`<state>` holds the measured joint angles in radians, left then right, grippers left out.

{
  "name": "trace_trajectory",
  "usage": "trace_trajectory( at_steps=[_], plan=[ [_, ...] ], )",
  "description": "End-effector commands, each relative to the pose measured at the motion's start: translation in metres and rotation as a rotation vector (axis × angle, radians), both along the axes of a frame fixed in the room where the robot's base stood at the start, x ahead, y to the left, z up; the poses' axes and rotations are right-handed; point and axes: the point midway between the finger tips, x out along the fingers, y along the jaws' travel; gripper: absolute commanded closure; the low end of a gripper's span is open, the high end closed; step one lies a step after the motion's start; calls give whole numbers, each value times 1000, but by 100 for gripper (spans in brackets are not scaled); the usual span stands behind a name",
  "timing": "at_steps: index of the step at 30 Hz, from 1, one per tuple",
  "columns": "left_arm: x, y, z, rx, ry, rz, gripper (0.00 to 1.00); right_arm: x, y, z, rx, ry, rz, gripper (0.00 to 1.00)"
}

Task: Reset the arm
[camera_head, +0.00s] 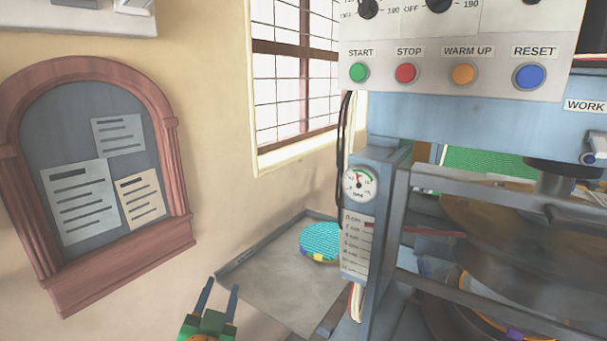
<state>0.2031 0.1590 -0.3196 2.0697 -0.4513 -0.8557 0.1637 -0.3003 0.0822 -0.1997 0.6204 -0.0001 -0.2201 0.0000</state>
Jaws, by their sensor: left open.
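The press (465,125) fills the right side of the head view. Its control panel carries a green START button (359,72), a red STOP button (405,72), an orange WARM UP button (464,74) and a blue RESET button (529,75). My left gripper (220,287) shows at the bottom edge, its two dark fingers pointing up and apart. It is open with nothing between the fingers, below and left of the panel and apart from the buttons. My right gripper is not in view. I cannot tell which part is the arm that the task names.
A round gauge (360,183) and a centimetre scale (355,245) sit on the press's left post. A grey tray (270,290) holds a turquoise disc (320,241). A notice board (95,170) hangs on the left wall, with a barred window (292,80) beyond. Dark cables hang beside the post.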

Motion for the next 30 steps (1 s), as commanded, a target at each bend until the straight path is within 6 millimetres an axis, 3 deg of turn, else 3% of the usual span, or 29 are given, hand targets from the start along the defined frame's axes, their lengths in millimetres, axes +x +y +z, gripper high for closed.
trace_trajectory(
  at_steps=[1,3,6,12,18,24,30],
  plan=[
    [-21,7,-42,-44,142,22,54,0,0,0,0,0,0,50],
    [-54,14,-93,-95,333,48,54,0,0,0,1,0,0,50],
    [-103,18,-144,-146,554,68,54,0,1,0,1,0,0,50],
    [-195,17,-204,-209,901,78,54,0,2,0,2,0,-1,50],
    [-282,12,-230,-249,1191,67,54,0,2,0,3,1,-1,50],
    [-272,10,-297,-241,1224,70,54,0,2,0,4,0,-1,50],
    [-287,11,-373,-232,1270,71,54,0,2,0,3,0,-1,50]
  ],
)
